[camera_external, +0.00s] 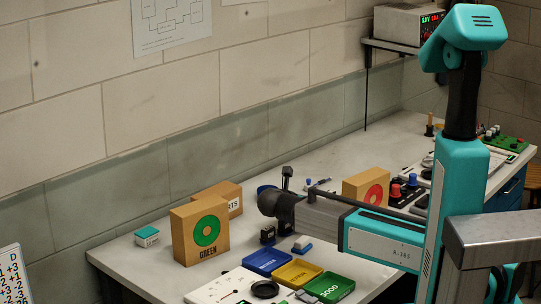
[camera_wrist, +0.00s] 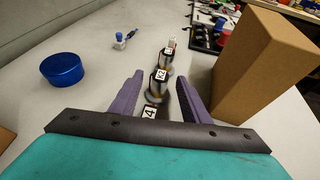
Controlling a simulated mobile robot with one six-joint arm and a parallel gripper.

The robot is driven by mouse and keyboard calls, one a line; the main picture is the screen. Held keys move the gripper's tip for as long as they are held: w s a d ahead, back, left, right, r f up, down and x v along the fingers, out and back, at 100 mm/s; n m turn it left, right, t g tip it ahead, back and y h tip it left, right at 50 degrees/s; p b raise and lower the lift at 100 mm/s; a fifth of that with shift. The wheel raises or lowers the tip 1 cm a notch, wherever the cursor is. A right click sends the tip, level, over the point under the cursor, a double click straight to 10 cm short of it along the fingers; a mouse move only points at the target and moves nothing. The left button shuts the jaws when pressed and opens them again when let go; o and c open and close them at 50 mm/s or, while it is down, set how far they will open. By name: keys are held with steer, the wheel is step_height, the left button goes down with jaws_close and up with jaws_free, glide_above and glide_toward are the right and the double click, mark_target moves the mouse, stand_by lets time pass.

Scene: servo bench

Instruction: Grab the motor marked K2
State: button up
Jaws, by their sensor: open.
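In the wrist view, several small dark motors with white labels stand in a line. The nearest motor (camera_wrist: 150,112) has a label that seems to end in 4. The middle motor (camera_wrist: 158,84) has a label that seems to end in 2, though its letter is too small to be sure of. The far motor (camera_wrist: 168,58) has an unreadable label. My gripper (camera_wrist: 160,76) is open, its purple fingers either side of the line, with no visible grip on any motor. In the external view, a dark motor (camera_external: 267,236) stands below my dark wrist; my fingers are not clear there.
A tall cardboard box (camera_wrist: 262,65) stands close to the right of my right finger. A blue round tin (camera_wrist: 63,70) is at left. In the external view, blue (camera_external: 249,271), yellow (camera_external: 287,283) and green (camera_external: 318,296) trays lie in front, and a GREEN box (camera_external: 184,240) stands left.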

steer(key=shift+w+d+f, duration=0.1)
steer(key=shift+w+d, duration=0.1)
steer(key=shift+w, duration=0.05)
steer(key=shift+c, duration=0.2)
jaws_close()
